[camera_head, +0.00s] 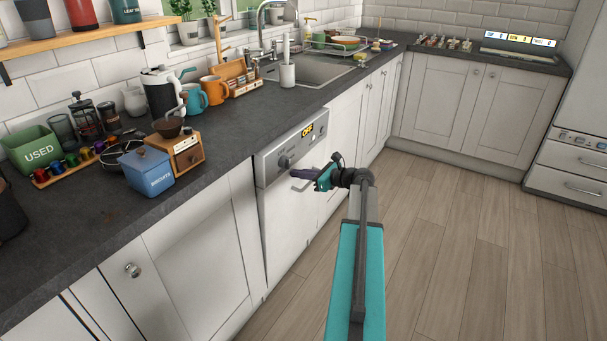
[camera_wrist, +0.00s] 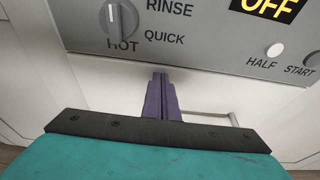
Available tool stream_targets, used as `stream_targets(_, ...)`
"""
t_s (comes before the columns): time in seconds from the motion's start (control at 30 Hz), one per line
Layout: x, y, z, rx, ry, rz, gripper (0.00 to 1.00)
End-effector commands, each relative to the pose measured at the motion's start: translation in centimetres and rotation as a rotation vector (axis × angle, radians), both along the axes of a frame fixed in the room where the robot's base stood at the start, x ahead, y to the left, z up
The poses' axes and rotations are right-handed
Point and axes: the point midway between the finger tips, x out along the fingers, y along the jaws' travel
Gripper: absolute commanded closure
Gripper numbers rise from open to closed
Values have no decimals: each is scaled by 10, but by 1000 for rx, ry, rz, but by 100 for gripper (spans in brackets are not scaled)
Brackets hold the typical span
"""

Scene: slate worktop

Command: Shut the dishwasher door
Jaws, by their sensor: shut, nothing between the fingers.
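The dishwasher door (camera_head: 284,226) is white and stands upright, about in line with the cabinet fronts, below a grey control panel (camera_head: 291,146) with a dial and an OFF display. The wrist view shows the panel (camera_wrist: 205,50) with RINSE, QUICK and HOT labels, and the white door (camera_wrist: 95,88) beneath it. A metal bar handle (camera_wrist: 210,114) shows right of the fingers, partly hidden by my gripper. My gripper (camera_wrist: 161,78) has its purple fingers together and empty. In the head view my gripper (camera_head: 293,172) is in front of the door's upper part; I cannot tell whether it touches.
The slate worktop (camera_head: 90,235) runs above the dishwasher, with a blue biscuit box (camera_head: 147,172), a wooden grinder (camera_head: 178,152) and orange mug (camera_head: 213,89) on it. A sink (camera_head: 312,69) lies farther back. The wooden floor (camera_head: 460,250) at right is clear.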

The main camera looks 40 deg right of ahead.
Motion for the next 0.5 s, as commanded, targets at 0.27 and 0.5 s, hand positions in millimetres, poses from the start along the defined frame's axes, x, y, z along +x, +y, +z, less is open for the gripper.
stream_targets(0.27, 31, 7, 8, -13, 52, 2, 100)
stream_targets(0.5, 49, 13, 10, -24, 78, 0, 100)
